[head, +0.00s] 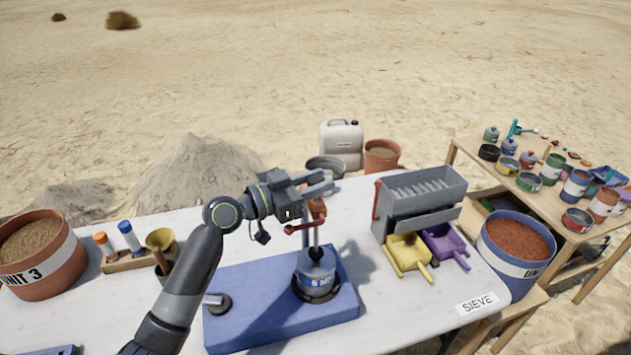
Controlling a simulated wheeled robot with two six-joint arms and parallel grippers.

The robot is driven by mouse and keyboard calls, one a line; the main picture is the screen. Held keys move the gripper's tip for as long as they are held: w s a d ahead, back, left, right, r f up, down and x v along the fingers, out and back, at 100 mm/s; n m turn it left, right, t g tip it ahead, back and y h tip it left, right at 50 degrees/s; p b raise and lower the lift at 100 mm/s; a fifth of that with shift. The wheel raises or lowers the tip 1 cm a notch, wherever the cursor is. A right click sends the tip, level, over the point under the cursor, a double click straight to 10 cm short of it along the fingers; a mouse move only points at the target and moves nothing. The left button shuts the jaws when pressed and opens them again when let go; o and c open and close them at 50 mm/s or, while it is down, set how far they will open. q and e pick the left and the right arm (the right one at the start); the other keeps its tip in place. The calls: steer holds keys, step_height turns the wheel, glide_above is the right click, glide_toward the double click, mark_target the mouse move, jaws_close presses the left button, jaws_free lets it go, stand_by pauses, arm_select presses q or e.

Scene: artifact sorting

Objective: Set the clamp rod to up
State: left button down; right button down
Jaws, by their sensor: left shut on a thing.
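The clamp stands on a blue base (250,303) on the white table. A blue-grey labelled container (317,268) sits upright on a dark round seat of this base. The clamp rod (312,238) rises above the container, with a red part (318,209) at its top and a red lever (299,228) sticking out to the left. My left gripper (318,184) is at the top of the clamp and is shut on its upper end. The fingers partly hide the contact. My right gripper is out of view.
A soil bucket (40,254) and a small tool rack (128,262) stand at left.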

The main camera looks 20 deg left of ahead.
arm_select(q)
step_height(320, 180, up, 12)
steer(key=p, duration=0.5)
steer(key=shift+r, duration=0.2)
steer(key=c, duration=1.3)
jaws_free()
steer(key=shift+c, duration=0.2)
steer(key=shift+o, duration=1.2)
steer(key=shift+f, duration=0.15)
steer(key=shift+f, duration=0.1)
